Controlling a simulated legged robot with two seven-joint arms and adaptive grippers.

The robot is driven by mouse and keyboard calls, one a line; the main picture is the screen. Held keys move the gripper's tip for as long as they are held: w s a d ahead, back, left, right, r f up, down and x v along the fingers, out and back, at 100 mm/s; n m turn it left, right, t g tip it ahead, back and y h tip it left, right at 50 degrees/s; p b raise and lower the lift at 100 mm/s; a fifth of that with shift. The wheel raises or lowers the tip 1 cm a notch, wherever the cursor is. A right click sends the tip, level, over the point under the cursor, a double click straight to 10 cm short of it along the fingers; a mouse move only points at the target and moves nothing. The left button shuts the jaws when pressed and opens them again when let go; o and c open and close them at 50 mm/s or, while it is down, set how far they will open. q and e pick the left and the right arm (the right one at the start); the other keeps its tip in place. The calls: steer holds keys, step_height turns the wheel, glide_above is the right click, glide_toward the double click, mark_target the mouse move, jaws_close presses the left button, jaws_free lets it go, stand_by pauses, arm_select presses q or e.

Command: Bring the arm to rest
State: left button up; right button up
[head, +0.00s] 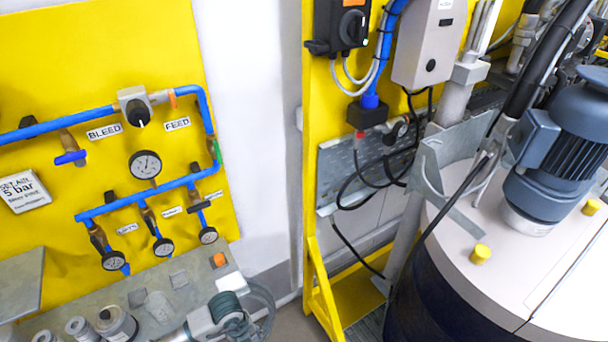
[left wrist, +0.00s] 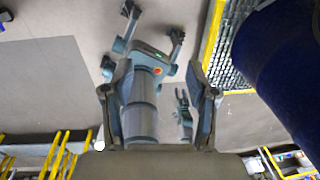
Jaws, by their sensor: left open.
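My left gripper (left wrist: 158,105) shows in the left wrist view with its two dark teal fingers wide apart. Nothing is between the fingertips, and no object touches them. Beyond them, well below, my own grey and teal body and legs show. A small two-pronged claw (left wrist: 184,104) beside my body looks like my right gripper; it is too small to tell its jaw state. In the head view, a grey and teal jointed part with a dark hose shows at the bottom edge; I cannot tell whether it is my arm.
A yellow panel (head: 85,60) carries blue pipes, valves and gauges (head: 145,164). A grey bench (head: 75,302) with small fittings stands below it. A yellow frame (head: 312,200) stands mid-view. A drum (head: 480,285) with a blue motor (head: 565,150) stands at right. White wall (head: 245,120) lies between.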

arm_select(q)
steer(key=w+d+f+n+h, duration=0.1)
steer(key=d+f+n+h, duration=0.35)
steer(key=d+h, duration=0.8)
steer(key=w+a+f+n+t, duration=0.4)
steer(key=w+f+n+t, duration=0.2)
steer(key=f+n+t, duration=0.3)
steer(key=s+a+f+n+t+y, duration=0.25)
steer(key=a+f+n+y, duration=0.45)
steer(key=f, duration=0.6)
steer(key=s+a+f+n+g+y, duration=0.2)
steer(key=s+a+f, duration=0.2)
steer(key=s+f, duration=0.3)
steer(key=s+a+f+n+g+y, duration=0.2)
steer(key=s+a+f+y, duration=0.15)
steer(key=s+f, duration=0.35)
steer(key=s+a+f+n+g, duration=0.1)
steer(key=s+f+g, duration=0.2)
steer(key=s, duration=0.9)
steer(key=s+a+f+n+g+y, duration=0.1)
steer(key=s+f+g, duration=0.3)
steer(key=s, duration=0.9)
steer(key=shift+s+a+f+n, duration=0.15)
steer(key=shift+f+n, duration=0.1)
steer(key=shift+n, duration=0.4)
arm_select(e)
steer(key=shift+s+a, duration=0.35)
steer(key=shift+a, duration=0.3)
